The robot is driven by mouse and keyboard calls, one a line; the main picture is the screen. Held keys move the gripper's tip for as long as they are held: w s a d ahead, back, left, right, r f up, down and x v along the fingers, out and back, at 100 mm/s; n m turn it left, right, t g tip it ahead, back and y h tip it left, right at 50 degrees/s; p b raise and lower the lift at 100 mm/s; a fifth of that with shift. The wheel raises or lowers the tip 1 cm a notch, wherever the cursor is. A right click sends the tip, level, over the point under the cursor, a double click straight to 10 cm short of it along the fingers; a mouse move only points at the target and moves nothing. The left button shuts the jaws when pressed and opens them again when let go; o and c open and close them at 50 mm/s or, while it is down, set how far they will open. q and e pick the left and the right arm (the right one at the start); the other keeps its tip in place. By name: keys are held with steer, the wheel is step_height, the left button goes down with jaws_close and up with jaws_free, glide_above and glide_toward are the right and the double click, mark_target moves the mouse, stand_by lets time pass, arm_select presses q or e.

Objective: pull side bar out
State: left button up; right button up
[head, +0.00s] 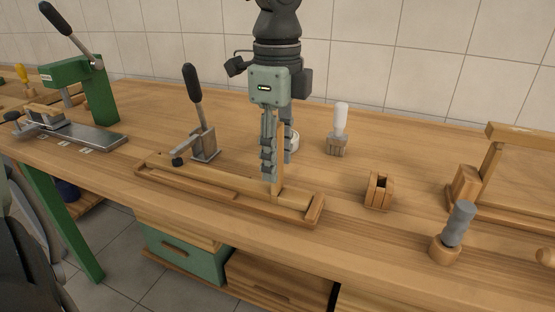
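A thin light-wood side bar (280,178) stands upright at the right part of a long, low wooden jig (222,198) on the bench. Its lower end meets a wooden bar (229,186) lying lengthwise in the jig; the exact joint is too small to tell. My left gripper (279,164) points down from above, one finger on each side of the side bar. The fingers look closed against it, with no clear gap, and cover part of it. My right gripper is not in view.
A lever clamp (203,139) stands behind the jig's left end. A white-handled brush (339,130), a small slotted wood block (379,190) and a grey-handled tool in a round holder (455,232) stand to the right. A wooden frame (492,165) is farther right; a green press (85,92) is left.

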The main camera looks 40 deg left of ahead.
arm_select(q)
jaws_close()
steer(key=shift+r, duration=0.6)
stand_by(0.5)
steer(key=shift+r, duration=0.1)
steer(key=shift+r+p, duration=1.3)
steer(key=shift+r, duration=1.4)
steer(key=shift+r+p, duration=0.35)
steer(key=shift+r, duration=2.35)
